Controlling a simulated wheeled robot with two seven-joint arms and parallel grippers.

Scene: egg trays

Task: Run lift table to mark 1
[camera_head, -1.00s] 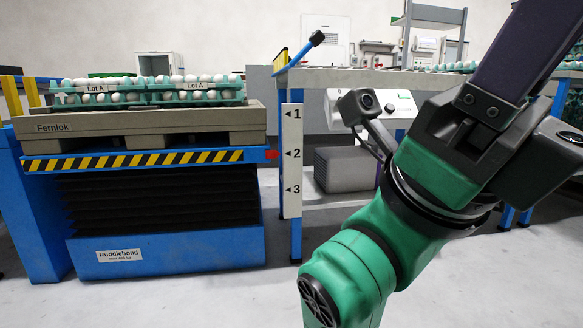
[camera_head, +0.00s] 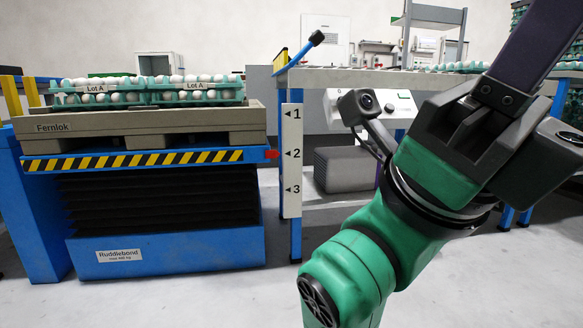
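The blue lift table (camera_head: 165,243) stands at the left, with black bellows (camera_head: 160,209) under its striped platform edge (camera_head: 145,160). A red pointer (camera_head: 272,154) on the platform is level with mark 2 on the white scale (camera_head: 292,205). Mark 1 is above it and mark 3 below. A pallet (camera_head: 135,127) lies on the platform, bearing green trays (camera_head: 152,98) of white eggs labelled Lot A. A white control panel (camera_head: 405,104) with dark round controls sits under the bench, partly hidden by my arm.
A grey-topped bench (camera_head: 350,77) with blue legs stands right of the lift table. A blue rod with a black end (camera_head: 316,38) rises at its left corner. A grey box (camera_head: 344,169) is beneath it. My green and dark arm covers the right foreground. Pale floor is clear between.

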